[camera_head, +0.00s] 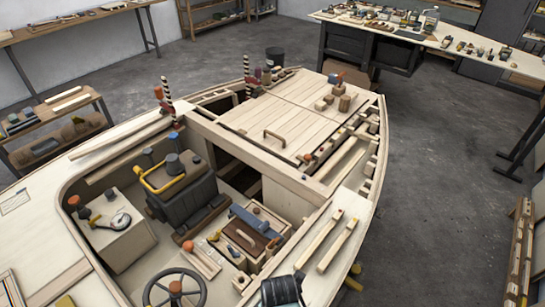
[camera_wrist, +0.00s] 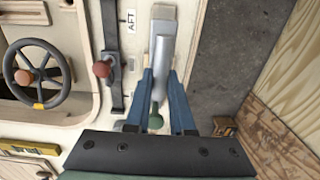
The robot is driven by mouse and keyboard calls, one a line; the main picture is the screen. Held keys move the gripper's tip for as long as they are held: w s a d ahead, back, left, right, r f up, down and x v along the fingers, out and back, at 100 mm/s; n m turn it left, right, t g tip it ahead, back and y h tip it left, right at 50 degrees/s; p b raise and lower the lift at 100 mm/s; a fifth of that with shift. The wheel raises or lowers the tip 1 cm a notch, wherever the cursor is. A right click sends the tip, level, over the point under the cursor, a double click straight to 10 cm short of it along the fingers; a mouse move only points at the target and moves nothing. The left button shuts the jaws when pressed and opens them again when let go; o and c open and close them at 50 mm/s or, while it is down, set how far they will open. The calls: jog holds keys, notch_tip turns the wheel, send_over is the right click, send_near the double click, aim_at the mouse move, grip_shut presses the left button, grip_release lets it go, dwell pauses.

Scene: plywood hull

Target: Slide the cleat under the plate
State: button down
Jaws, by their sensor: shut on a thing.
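In the wrist view, my gripper (camera_wrist: 161,75) has two blue fingers closed around a narrow grey piece, which looks like the cleat (camera_wrist: 157,62). It lies lengthwise between the fingers, over the pale deck near the hull's edge. A lighter grey flat piece, perhaps the plate (camera_wrist: 164,12), shows just beyond the fingertips. The two overlap in this view, and I cannot tell whether they touch or which lies lower. A green knob (camera_wrist: 155,122) shows between the fingers nearer the palm. I cannot make out my gripper, the cleat or the plate in the head view.
A dark strip with a red knob (camera_wrist: 103,69) runs left of the fingers, by an AFT label (camera_wrist: 131,21). The steering wheel (camera_wrist: 36,75) is farther left; the head view shows it too (camera_head: 175,289). Grey floor (camera_wrist: 225,50) lies beyond the hull's right edge.

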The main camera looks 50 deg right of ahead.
jog(key=shift+f+b, duration=3.25)
jog(key=shift+b, duration=0.1)
jog(key=shift+s+a+p, duration=0.15)
jog(key=shift+a+p, duration=1.05)
jog(key=shift+a, duration=1)
jog(key=c, duration=0.7)
grip_release()
jog(key=shift+r, duration=0.1)
notch_tip(320, 180, up, 13)
